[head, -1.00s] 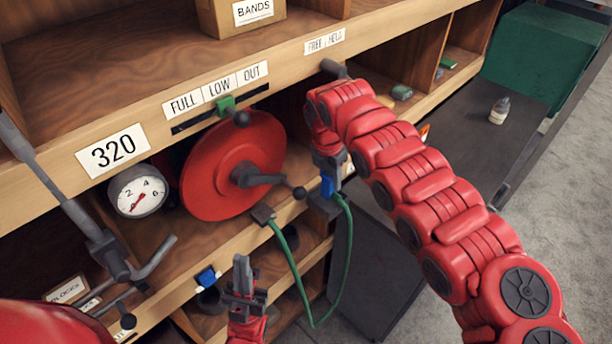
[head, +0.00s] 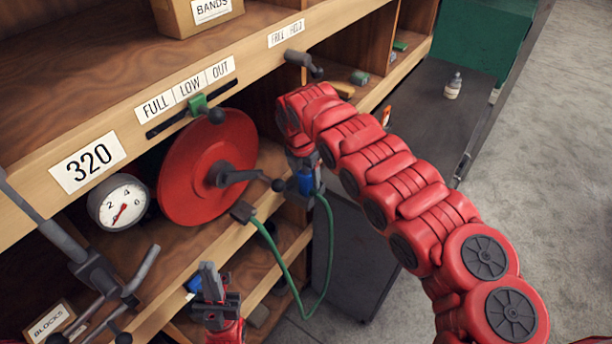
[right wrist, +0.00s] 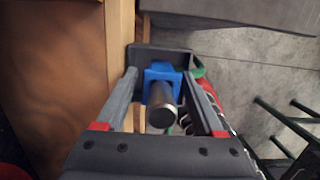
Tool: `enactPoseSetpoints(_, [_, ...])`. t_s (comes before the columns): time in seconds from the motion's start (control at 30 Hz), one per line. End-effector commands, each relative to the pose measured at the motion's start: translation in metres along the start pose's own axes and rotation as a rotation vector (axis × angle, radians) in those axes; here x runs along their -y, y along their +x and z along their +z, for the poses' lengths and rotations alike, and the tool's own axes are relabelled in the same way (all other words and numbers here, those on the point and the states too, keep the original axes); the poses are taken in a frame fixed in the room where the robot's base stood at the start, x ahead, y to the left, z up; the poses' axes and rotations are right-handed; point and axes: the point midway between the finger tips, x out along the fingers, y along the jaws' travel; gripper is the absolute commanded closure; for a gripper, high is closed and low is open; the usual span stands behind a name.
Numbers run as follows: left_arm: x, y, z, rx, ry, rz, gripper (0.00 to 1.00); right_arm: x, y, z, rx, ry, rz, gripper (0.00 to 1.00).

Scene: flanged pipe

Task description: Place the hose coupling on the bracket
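The hose coupling (right wrist: 162,82) is blue with a grey metal end pointing toward the right wrist camera. In the head view the coupling (head: 305,183) is at the end of the green hose. It appears seated in the dark bracket (right wrist: 150,57) at the shelf's front edge; how deep it sits is hidden. My right gripper (right wrist: 163,85) has one finger on each side of the coupling, with narrow gaps, so it looks open around it. My left gripper (head: 209,278) points up, empty, in front of the lower shelf; its finger gap is unclear.
A red reel (head: 205,168) with a dark crank stands on the shelf left of the coupling, next to a gauge (head: 118,203). The green hose (head: 328,250) hangs in a loop below. A dark cabinet (head: 345,255) stands behind it.

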Motion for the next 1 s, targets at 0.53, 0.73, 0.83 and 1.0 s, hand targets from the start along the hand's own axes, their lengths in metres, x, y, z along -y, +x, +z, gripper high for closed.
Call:
enactPoseSetpoints(0.53, [-0.001, -0.024, 0.004, 0.0, 0.0, 0.0, 1.0, -0.002, -0.046, 0.001, 0.004, 0.001, 0.006, 0.3])
enactPoseSetpoints(0.73, [-0.002, -0.031, 0.005, 0.0, 0.0, 0.0, 1.0, -0.001, -0.072, 0.001, 0.003, 0.001, 0.002, 0.3])
enactPoseSetpoints(0.83, [-0.002, -0.031, 0.005, 0.0, 0.0, 0.0, 1.0, 0.0, -0.077, 0.0, 0.001, 0.0, 0.001, 0.3])
enactPoseSetpoints(1.0, [-0.002, -0.031, 0.005, 0.0, 0.0, 0.0, 1.0, 0.0, -0.077, 0.0, 0.0, 0.0, 0.0, 0.3])
